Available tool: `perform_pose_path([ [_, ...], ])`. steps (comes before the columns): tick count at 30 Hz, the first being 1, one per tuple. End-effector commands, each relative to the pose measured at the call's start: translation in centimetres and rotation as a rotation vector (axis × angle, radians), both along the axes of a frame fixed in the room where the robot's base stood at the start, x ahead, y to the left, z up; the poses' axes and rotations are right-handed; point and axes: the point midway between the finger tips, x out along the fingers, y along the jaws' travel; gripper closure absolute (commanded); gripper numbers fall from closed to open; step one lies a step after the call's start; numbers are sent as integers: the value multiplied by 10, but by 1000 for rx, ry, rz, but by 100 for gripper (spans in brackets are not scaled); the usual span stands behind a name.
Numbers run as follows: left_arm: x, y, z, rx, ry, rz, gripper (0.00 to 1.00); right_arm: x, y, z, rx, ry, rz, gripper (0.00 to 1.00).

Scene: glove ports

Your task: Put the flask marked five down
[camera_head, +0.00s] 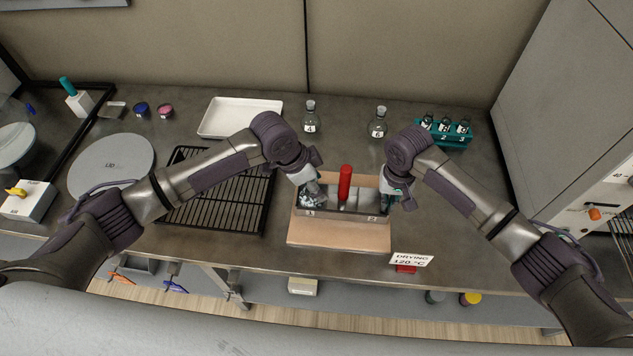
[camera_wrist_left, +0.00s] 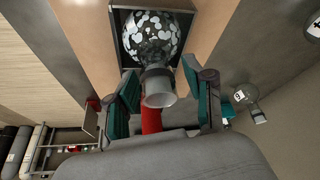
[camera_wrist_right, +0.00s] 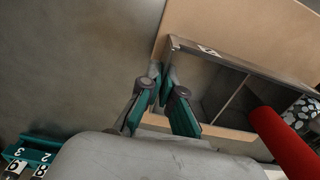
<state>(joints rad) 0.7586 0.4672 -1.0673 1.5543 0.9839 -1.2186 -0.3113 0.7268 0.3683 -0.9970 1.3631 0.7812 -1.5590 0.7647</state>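A glass flask with a speckled bulb (camera_wrist_left: 152,38) stands in the left compartment of a grey box (camera_head: 343,215); its number is not readable. It also shows in the head view (camera_head: 306,199), partly hidden by my left gripper (camera_head: 312,190). In the left wrist view my left gripper (camera_wrist_left: 160,75) is open, with its fingers on both sides of the flask's neck and small gaps showing. My right gripper (camera_wrist_right: 161,73) is shut and empty above the box's right edge. The box has a red upright handle (camera_head: 345,183); its other visible compartments look empty.
The box stands on a tan board (camera_head: 340,238). Flasks marked 4 (camera_head: 310,118) and 6 (camera_head: 378,124) stand behind it, with a teal rack (camera_head: 455,142) of flasks at right. A black wire rack (camera_head: 222,200), white tray (camera_head: 238,117) and "DRYING 120 °C" sign (camera_head: 411,259) are nearby.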

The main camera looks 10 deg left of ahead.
Motion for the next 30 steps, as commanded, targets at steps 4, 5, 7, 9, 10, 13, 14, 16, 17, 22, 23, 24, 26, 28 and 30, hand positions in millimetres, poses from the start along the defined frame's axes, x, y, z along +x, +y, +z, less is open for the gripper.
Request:
perform_pose_path([
  [4,0,0,1,0,0,0,47,0,0,0,1,-1,0,100],
  [5,0,0,2,0,-1,0,47,0,0,0,1,-1,0,100],
  [7,0,2,6,0,-1,0,47,0,0,0,1,-1,0,100],
  [9,-1,5,14,-1,-1,0,47,0,0,0,1,-1,0,100],
  [10,-2,6,19,-1,-3,-1,47,0,0,0,1,-1,0,100],
  [13,-5,14,37,0,-3,0,47,0,0,0,1,-1,0,100],
  [14,-6,16,44,0,-4,-1,47,0,0,0,1,-1,0,100],
  [16,-8,23,59,0,-5,1,47,0,0,0,1,-1,0,100],
  [17,-9,25,65,0,-5,0,47,0,0,0,1,-1,0,100],
  [22,-15,36,93,0,-3,0,47,0,0,0,1,-1,0,100],
  [23,-15,38,97,1,-3,1,47,0,0,0,1,-1,0,100],
  [24,-16,40,102,0,-3,0,47,0,0,0,1,-1,0,100],
  [26,-17,41,107,0,-2,-1,47,0,0,0,1,-1,0,100],
  [28,-18,43,111,1,0,0,47,0,0,0,1,-1,0,100],
  [30,-18,44,113,1,0,0,47,0,0,0,1,-1,0,100],
])
